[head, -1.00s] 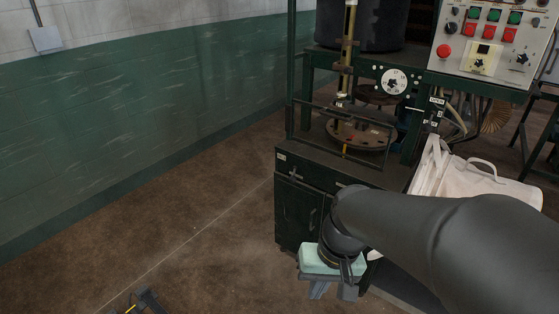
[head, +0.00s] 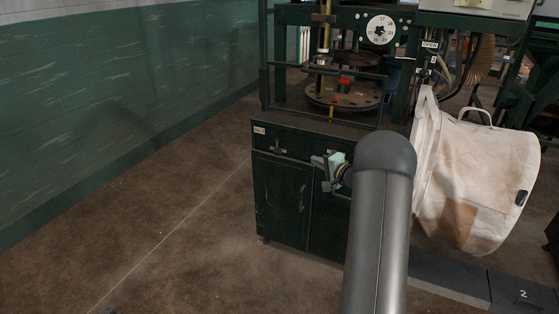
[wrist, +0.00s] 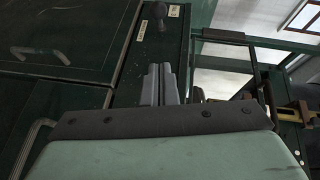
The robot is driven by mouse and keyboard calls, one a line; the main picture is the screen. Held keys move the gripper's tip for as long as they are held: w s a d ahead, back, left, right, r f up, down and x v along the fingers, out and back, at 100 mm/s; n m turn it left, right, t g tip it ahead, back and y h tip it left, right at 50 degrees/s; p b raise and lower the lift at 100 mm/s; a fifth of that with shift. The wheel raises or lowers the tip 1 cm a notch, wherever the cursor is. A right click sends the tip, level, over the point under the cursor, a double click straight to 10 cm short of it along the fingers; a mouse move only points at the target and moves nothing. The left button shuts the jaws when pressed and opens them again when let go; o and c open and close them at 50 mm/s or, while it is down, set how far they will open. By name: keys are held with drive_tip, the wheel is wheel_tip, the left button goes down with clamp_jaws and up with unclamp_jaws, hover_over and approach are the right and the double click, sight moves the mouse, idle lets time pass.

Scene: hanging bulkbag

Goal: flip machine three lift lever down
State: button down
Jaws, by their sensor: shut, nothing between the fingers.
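The green-framed machine (head: 265,75) stands on a dark green cabinet (head: 275,195). A small dark lever (head: 278,148) sticks out at the upper left of the cabinet front, near a pale label. In the wrist view a dark round-knobbed lever (wrist: 155,14) shows beside small labels at the top; it appears to be the same one. I cannot read a machine number on it or tell its exact tilt. My gripper (head: 318,172) is in front of the cabinet, right of and below the lever, apart from it. Its grey fingers (wrist: 160,85) are together and empty.
A white bulk bag (head: 475,180) hangs at the right of the cabinet. A round dial (head: 381,30) and a turntable plate (head: 343,94) sit above. Cabinet handles (head: 301,198) stick out near my gripper. The brown floor (head: 150,230) at left is clear.

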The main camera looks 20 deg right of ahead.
drive_tip(key=shift+d, duration=0.25)
approach(277, 147)
drive_tip(key=d, duration=0.3)
drive_tip(key=w+a, duration=0.1)
drive_tip(key=w+a+f, duration=0.1)
drive_tip(key=w+a, duration=0.1)
drive_tip(key=shift+w+a+b, duration=0.1)
drive_tip(key=shift+b, duration=0.25)
drive_tip(key=shift+a+f+b, duration=0.1)
drive_tip(key=shift+b, duration=0.55)
